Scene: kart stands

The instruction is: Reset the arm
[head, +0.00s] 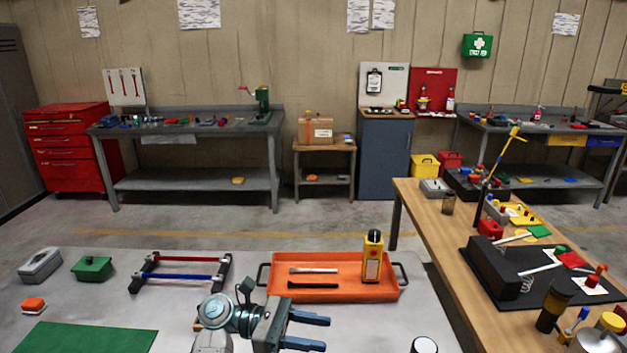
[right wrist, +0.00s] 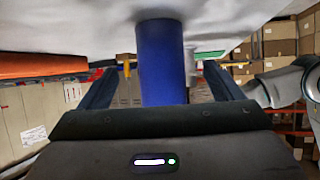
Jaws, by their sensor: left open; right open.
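My left gripper (head: 318,331) is at the bottom centre of the head view, above the grey table (head: 200,255) and in front of the orange tray (head: 335,262). Its two fingers point right and stand apart, with nothing seen between them. My right gripper (right wrist: 160,72) shows in the right wrist view with its fingers apart. A blue cylinder (right wrist: 162,65) stands in the gap between those fingers as seen from the wrist. I cannot tell whether they touch it. The right gripper does not show in the head view.
The tray holds a yellow device (head: 373,258) and two rods. A rack (head: 182,276) with red and blue bars, a green box (head: 92,268), a grey box (head: 41,264) and a green mat (head: 85,338) lie left. A cluttered wooden table (head: 420,200) stands right.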

